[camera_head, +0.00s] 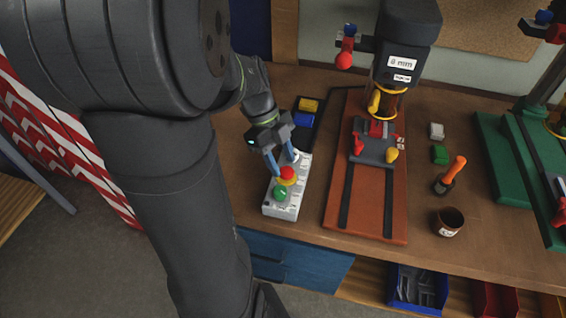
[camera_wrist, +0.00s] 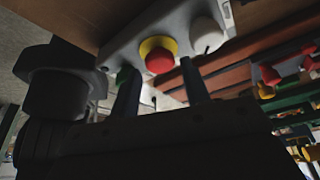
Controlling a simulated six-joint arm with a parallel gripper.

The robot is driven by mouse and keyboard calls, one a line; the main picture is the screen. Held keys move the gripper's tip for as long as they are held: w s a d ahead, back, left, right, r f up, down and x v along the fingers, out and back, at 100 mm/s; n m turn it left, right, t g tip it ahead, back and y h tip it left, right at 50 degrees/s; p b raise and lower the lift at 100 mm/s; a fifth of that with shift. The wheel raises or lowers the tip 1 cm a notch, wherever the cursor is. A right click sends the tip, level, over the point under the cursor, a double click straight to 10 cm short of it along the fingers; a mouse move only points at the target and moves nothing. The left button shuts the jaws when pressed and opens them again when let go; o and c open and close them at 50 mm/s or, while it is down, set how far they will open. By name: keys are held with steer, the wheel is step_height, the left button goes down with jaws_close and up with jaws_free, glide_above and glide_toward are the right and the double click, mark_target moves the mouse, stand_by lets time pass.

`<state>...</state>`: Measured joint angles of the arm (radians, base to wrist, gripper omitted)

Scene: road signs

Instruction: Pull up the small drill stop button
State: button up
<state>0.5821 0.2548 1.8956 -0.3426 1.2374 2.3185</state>
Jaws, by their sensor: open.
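The control box (camera_head: 284,208) is a pale grey box on the bench with a red mushroom stop button (camera_head: 287,173) on a yellow collar, a green button (camera_head: 280,193) nearer the front and a white knob at the far end. My gripper (camera_head: 282,166) is at the box, its two blue fingers open and pointing down by the red button. In the wrist view the red button (camera_wrist: 159,61) with its yellow ring appears between the two fingers (camera_wrist: 160,85), with no visible grip on it. Part of the green button is hidden behind a finger there. Whether a finger touches the button cannot be told.
The small drill (camera_head: 404,65) on its orange-brown base (camera_head: 366,210) stands right of the box. A brown cup (camera_head: 448,222), an orange-handled brush (camera_head: 451,174) and a green block (camera_head: 439,155) lie further right. Blue and yellow blocks sit on a dark tray behind the box.

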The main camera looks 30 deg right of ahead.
steer(key=shift+x, duration=0.8)
jaws_close()
steer(key=shift+r, duration=0.55)
jaws_free()
steer(key=shift+s, duration=0.1)
steer(key=v, duration=1.7)
steer(key=shift+w+r, duration=0.2)
steer(key=shift+w, duration=0.05)
steer(key=shift+d+f, duration=0.1)
